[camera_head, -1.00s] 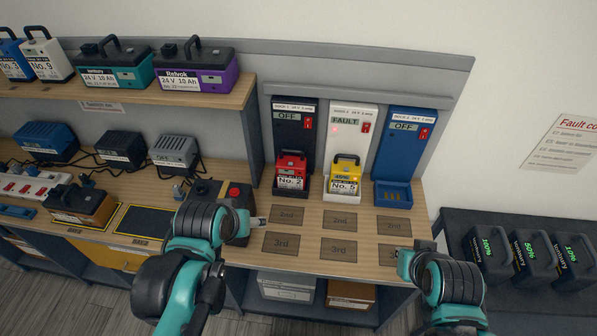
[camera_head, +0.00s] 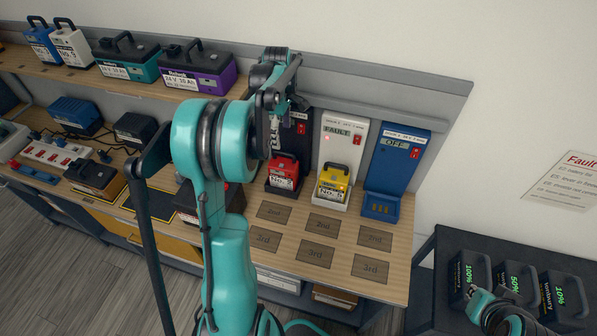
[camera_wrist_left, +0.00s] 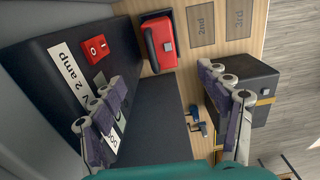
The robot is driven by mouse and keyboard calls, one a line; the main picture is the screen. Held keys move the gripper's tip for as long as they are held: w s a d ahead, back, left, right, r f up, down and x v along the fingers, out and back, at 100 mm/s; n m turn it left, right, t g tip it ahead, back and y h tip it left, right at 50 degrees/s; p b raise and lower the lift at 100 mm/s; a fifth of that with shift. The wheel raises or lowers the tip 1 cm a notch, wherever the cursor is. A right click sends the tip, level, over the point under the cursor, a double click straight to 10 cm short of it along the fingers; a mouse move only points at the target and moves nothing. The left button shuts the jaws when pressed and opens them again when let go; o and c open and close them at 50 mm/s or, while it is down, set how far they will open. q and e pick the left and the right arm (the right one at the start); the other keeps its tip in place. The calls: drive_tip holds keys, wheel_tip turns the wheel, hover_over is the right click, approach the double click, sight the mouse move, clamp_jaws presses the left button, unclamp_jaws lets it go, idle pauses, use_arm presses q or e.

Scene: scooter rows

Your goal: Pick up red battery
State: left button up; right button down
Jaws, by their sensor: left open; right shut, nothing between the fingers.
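The red battery (camera_head: 284,170), labelled No. 2 and with a black handle, sits upright in the base of the dark charger (camera_head: 301,151) in the head view. In the left wrist view the red battery (camera_wrist_left: 165,52) lies at the upper middle, beyond the fingertips. My left gripper (camera_head: 284,104) is open and empty above the battery, in front of the charger's upper part. Its spread fingers (camera_wrist_left: 162,82) show in the left wrist view, apart from the battery. My right gripper (camera_head: 480,293) is shut and empty at the lower right, by the dark batteries.
A yellow battery (camera_head: 333,180) stands in the white FAULT charger (camera_head: 342,137) close right of the red one. The blue charger (camera_head: 397,159) is empty. Marked mats (camera_head: 323,223) in front are bare. A shelf (camera_head: 130,82) with several batteries is at the left.

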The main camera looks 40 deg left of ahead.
sight(283, 163)
use_arm(q)
wheel_tip(283, 163, down, 15)
drive_tip(key=b, duration=0.3)
drive_tip(key=shift+f, duration=0.1)
clamp_jaws()
